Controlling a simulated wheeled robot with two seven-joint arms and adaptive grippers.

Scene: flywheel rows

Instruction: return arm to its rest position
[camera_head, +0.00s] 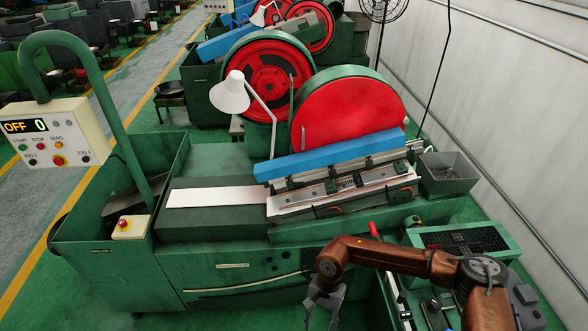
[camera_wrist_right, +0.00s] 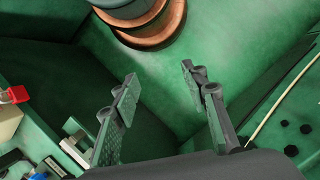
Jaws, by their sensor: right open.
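My right arm (camera_head: 390,252), copper-brown, comes in from the lower right of the head view and bends down at its elbow. Its gripper (camera_head: 323,308) hangs in front of the green machine's front panel (camera_head: 232,281), fingers pointing down. In the right wrist view the gripper (camera_wrist_right: 160,82) has its two grey fingers wide apart, with nothing between them. Green surfaces lie beyond the fingers. I cannot tell the exact gap between the gripper and the panel. My left gripper is not in view.
The machine carries a red flywheel (camera_head: 345,113), a blue bar (camera_head: 330,154) and a white lamp (camera_head: 230,95). A control box (camera_head: 52,133) hangs at the left. A green cabinet with a dark grid (camera_head: 462,240) stands near my right arm. A wall (camera_head: 510,90) bounds the right.

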